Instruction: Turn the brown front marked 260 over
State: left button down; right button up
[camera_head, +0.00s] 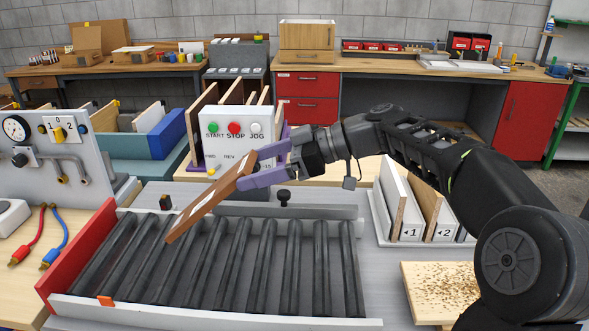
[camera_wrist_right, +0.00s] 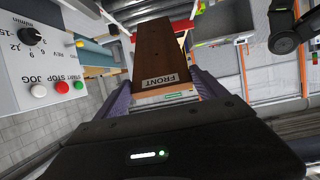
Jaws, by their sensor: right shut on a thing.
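The brown front (camera_head: 208,207) is a narrow board held tilted above the roller conveyor, its upper end in my right gripper (camera_head: 262,168). The purple fingers are shut on that end. In the right wrist view the brown front (camera_wrist_right: 158,55) stretches away between the fingers (camera_wrist_right: 165,95), with a label reading FRONT near the gripped end. The number 260 is not readable in either view. The board's lower left end hangs over the rollers, seemingly clear of them. My left gripper is not in view.
The roller conveyor (camera_head: 215,268) has a red side wall (camera_head: 78,258) at left. A control box (camera_head: 232,137) with START, STOP and JOG buttons stands behind the board. Numbered slots with boards (camera_head: 412,215) and a speckled chipboard piece (camera_head: 436,292) lie at right.

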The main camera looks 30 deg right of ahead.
aim_at(244, 164)
jog(key=shift+w+a+r, duration=0.15)
jog(key=shift+a+r, duration=0.35)
jog(key=shift+a, duration=0.15)
jog(key=shift+w+a+r, duration=0.15)
jog(key=shift+a+r, duration=0.3)
jog(key=shift+a, duration=0.15)
jog(key=shift+w+d+r, duration=0.1)
jog(key=shift+w, duration=0.05)
notch_tip(244, 164, down, 7)
jog(key=b, duration=0.3)
jog(key=shift+f, duration=0.2)
jog(key=shift+f+b, duration=0.4)
jog(key=shift+b, duration=0.45)
dwell(0.4)
